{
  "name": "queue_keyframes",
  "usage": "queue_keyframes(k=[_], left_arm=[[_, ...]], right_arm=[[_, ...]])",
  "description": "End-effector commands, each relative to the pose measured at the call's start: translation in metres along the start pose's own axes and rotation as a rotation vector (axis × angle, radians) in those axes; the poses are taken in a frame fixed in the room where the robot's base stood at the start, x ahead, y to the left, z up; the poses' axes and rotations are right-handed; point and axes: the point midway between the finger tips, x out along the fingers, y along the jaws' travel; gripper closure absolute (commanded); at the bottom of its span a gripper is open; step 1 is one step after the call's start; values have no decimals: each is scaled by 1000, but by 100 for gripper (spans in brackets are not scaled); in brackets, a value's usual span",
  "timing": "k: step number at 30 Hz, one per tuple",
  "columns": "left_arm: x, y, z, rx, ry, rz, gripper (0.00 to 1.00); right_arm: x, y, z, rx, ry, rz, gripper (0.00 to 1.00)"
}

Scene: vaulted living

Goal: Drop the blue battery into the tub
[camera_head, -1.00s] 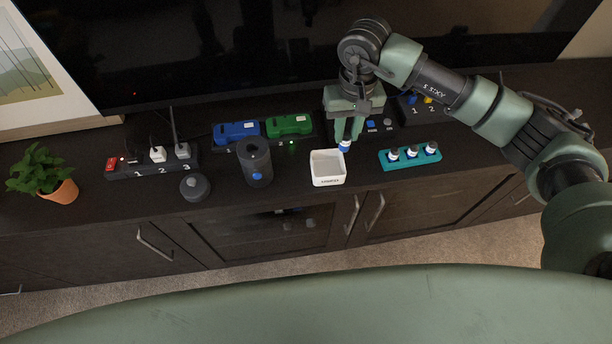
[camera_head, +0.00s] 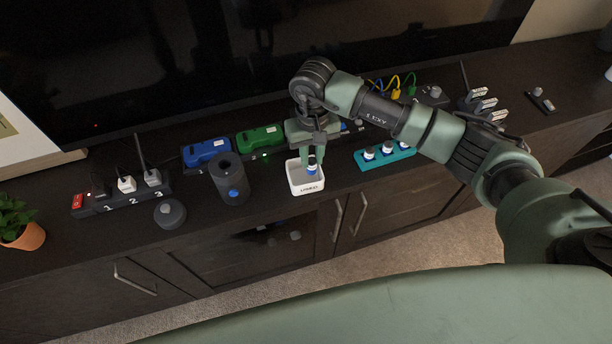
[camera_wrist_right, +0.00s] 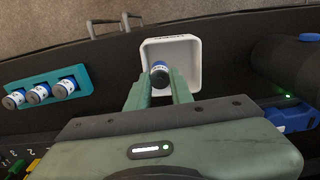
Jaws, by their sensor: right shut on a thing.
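A white tub (camera_head: 308,187) with small dark lettering on its front stands on the dark cabinet top. My right gripper (camera_head: 312,160) is above the tub, pointing down. It is shut on a small dark-capped cylinder with a blue and white band (camera_head: 312,170). In the right wrist view the cylinder (camera_wrist_right: 159,73) sits between the fingertips (camera_wrist_right: 158,85), over the opening of the tub (camera_wrist_right: 182,50). A blue battery-like block (camera_head: 206,151) sits in a dark dock beside a green one (camera_head: 260,138), left of my arm. My left gripper is not in view.
A teal rack (camera_head: 384,156) right of the tub holds several similar cylinders. A dark canister (camera_head: 231,180) and a round dark knob (camera_head: 170,213) stand left of it. A power strip (camera_head: 122,194), a potted plant (camera_head: 20,225) and a TV (camera_head: 250,50) are nearby.

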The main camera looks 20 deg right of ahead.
Motion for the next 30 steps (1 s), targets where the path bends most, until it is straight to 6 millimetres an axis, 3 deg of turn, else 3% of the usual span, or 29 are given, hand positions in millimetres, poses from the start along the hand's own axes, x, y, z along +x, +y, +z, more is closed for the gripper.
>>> queue_keyframes(k=[4, 5, 7, 19, 30], left_arm=[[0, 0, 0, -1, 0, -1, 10], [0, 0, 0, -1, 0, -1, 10], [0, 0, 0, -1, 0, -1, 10], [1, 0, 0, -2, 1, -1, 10], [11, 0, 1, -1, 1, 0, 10]], right_arm=[[0, 0, 0, 0, 1, 0, 100], [0, 0, 0, 0, 1, 0, 73], [0, 0, 0, 0, 1, 0, 53], [-6, 0, -1, 0, 3, 0, 53], [-63, 0, -1, 0, 4, 0, 53]])
